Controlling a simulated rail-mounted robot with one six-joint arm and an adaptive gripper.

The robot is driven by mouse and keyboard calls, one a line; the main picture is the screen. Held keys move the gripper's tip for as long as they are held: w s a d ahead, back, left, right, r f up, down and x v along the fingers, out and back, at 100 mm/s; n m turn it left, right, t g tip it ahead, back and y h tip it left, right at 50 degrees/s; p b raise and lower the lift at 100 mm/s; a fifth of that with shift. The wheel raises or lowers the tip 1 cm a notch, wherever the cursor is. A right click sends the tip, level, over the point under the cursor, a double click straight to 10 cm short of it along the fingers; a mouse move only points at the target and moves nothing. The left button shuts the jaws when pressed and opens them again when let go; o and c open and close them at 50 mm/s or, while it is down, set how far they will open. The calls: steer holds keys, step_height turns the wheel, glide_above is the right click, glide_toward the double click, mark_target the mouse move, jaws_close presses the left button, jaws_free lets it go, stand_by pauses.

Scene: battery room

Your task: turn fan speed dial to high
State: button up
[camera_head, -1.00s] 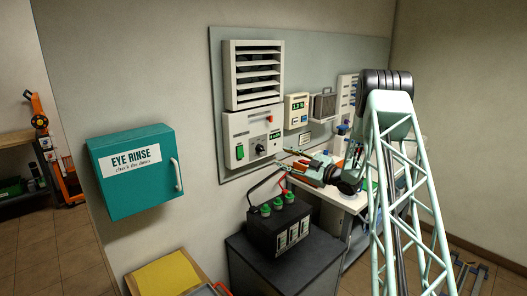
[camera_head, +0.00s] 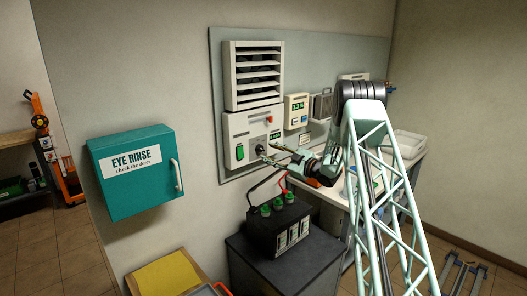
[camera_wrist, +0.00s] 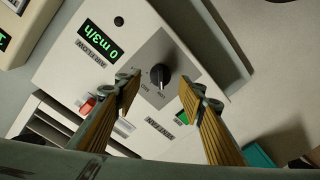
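The fan speed dial (camera_wrist: 160,75) is a black round knob on a grey square plate of the white fan control box (camera_head: 233,128). In the head view the dial (camera_head: 260,149) is small, just left of my fingertips. My gripper (camera_head: 265,152) reaches toward the box from the right. In the wrist view my gripper (camera_wrist: 158,95) is open, its two fingers on either side of the dial with gaps to both. The tips look short of the knob; I cannot tell the exact distance. The airflow display (camera_wrist: 100,40) reads 0 m3/h.
A green switch (camera_head: 240,152) and a red-orange switch (camera_head: 269,120) are on the same box. A louvred vent (camera_head: 254,75) is above. A black battery (camera_head: 279,232) with cables stands below my gripper. A teal eye rinse cabinet (camera_head: 135,185) hangs at left.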

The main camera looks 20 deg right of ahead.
mark_target(263, 150)
steer(key=shift+x, duration=2.2)
steer(key=c, duration=0.9)
